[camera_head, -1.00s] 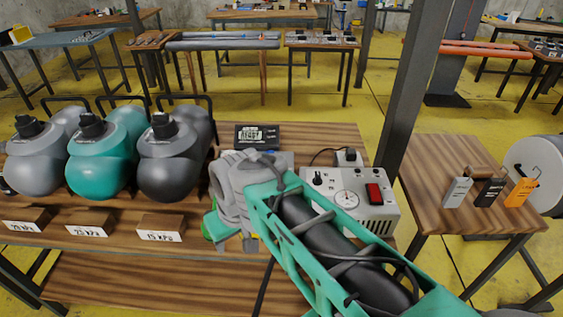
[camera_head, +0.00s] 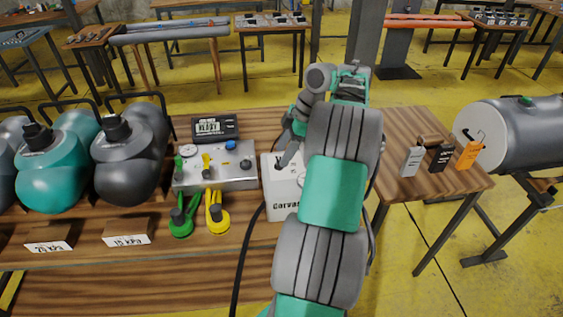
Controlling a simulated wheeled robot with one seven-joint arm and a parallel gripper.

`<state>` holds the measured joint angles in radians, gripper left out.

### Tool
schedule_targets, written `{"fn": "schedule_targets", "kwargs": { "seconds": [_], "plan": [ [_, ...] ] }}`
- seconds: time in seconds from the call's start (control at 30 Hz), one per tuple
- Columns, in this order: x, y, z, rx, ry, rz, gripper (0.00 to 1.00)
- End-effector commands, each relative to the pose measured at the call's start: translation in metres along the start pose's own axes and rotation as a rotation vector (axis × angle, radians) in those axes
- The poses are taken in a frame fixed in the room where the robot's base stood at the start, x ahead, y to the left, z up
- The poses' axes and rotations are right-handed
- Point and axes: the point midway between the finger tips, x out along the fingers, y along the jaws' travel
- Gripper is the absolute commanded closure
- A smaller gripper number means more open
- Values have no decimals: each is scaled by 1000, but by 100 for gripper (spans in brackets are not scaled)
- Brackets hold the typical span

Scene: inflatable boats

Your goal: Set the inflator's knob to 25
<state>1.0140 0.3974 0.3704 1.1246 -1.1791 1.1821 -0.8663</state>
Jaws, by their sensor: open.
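The inflator (camera_head: 283,203), a pale box with lettering on its front, stands on the wooden bench. My arm covers most of its right side, hiding its dial and red switch. My gripper (camera_head: 288,157) is partly in view, reaching down over the left part of the inflator's top. It is open. The knob is not clearly visible; the gripper and arm cover that area, and I cannot tell whether a finger touches it. The scale reading is hidden.
Green (camera_head: 182,222) and yellow (camera_head: 217,218) fittings lie in front.

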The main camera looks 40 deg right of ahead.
Motion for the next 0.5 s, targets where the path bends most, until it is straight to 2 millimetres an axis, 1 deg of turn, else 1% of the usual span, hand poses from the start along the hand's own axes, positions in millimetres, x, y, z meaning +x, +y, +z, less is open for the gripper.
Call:
{"fn": "schedule_targets", "kwargs": {
  "seconds": [0.03,0.13,0.23,0.4,0.43,0.5],
  "plan": [
    [12,0,1,0,0,0,47],
    [21,0,0,1,-1,1,47],
    [24,0,0,1,0,1,47],
    [23,0,-1,1,0,1,47],
    [23,0,-1,1,0,1,48],
    [23,0,-1,2,0,1,53]
  ]
}}
